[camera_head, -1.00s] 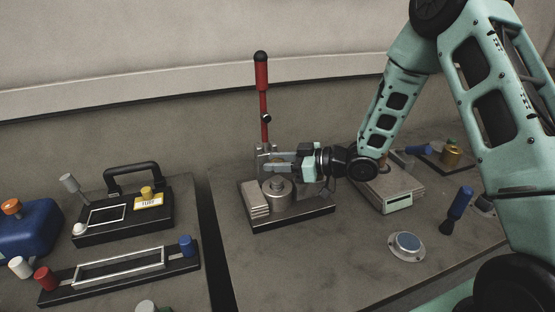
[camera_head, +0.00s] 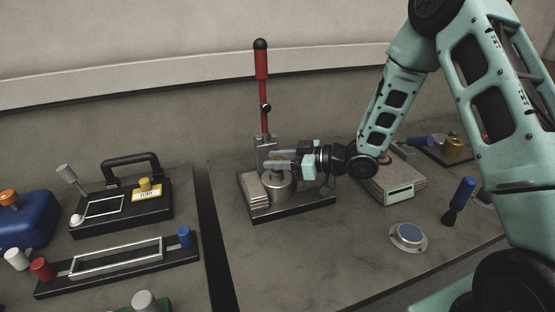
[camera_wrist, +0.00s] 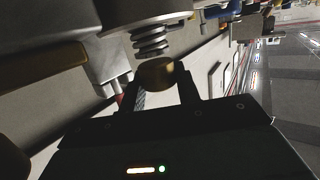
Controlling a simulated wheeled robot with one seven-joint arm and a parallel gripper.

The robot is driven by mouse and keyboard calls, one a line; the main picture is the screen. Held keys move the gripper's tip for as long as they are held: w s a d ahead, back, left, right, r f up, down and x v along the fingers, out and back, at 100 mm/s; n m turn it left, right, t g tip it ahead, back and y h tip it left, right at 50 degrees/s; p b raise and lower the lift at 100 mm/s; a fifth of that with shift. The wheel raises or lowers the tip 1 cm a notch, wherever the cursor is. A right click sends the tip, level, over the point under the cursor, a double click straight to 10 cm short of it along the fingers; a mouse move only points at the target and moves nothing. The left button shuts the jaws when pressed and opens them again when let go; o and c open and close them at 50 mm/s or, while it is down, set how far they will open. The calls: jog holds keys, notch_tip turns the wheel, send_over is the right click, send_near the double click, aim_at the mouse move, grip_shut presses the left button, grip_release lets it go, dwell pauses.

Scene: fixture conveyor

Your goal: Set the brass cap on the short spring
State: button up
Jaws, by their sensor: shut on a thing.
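In the wrist view, my gripper (camera_wrist: 158,88) is shut on the brass cap (camera_wrist: 157,72), a rounded dull-gold piece between the two dark fingers. The short spring (camera_wrist: 150,40) is a few metal coils joined to a round silver base (camera_wrist: 145,14). The cap is right at the spring's free end; I cannot tell whether they touch. In the head view, my gripper (camera_head: 284,160) is level just above the silver cylinder (camera_head: 279,187) of the press fixture. There the fingers hide the spring and the cap.
The press's red lever (camera_head: 262,90) stands upright behind my gripper. Stacked plates (camera_head: 256,189) lie left of the cylinder.

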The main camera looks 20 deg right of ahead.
jog(key=shift+f, duration=0.4)
jog(key=o, duration=1.1)
jog(key=shift+c, duration=0.2)
jog(key=b+v, duration=0.2)
jog(key=v, duration=1.5)
jog(key=shift+s+b, duration=0.2)
jog(key=shift+b, duration=0.15)
